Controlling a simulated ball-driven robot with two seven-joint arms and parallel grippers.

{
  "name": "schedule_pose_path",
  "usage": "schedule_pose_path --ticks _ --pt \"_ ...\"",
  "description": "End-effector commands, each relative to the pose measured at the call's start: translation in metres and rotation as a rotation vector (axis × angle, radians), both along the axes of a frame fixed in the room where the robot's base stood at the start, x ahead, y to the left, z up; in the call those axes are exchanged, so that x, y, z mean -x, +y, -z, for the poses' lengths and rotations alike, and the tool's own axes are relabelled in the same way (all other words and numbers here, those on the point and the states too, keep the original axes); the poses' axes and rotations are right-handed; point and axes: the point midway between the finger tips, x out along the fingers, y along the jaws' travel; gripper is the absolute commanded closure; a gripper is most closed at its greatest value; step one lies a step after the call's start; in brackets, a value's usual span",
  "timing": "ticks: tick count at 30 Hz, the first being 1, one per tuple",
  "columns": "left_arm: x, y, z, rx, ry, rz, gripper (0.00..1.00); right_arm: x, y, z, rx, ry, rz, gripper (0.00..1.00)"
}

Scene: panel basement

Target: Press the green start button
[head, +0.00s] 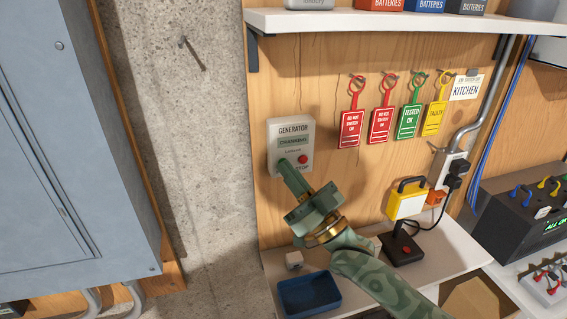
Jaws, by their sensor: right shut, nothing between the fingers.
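The generator panel (293,129) is a small pale box fixed to the plywood wall. Its display (293,142) appears to read "CRANKING". A red stop button (303,159) shows on its lower right. My right gripper (284,165) is shut and empty, with its fingertips at the panel's lower left, beside the red button. The green start button does not show; the fingertips cover the place left of the red button. They appear to touch the panel there, but I cannot tell how far anything is pressed. My left gripper is out of view.
Red, green and yellow tags (409,121) hang right of the panel. A shelf (340,20) juts out above. Below are a ledge (450,251) with a blue tray (309,294), a joystick box (403,247) and a yellow-and-white box (407,201). A grey cabinet (70,140) stands left.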

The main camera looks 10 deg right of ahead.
Motion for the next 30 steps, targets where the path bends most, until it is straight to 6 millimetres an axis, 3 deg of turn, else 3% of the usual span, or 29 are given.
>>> schedule_pose_path --ticks 30 --pt "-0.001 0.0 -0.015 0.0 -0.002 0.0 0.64 0.023 -0.001 -0.001 0.0 0.002 0.0 1.0"
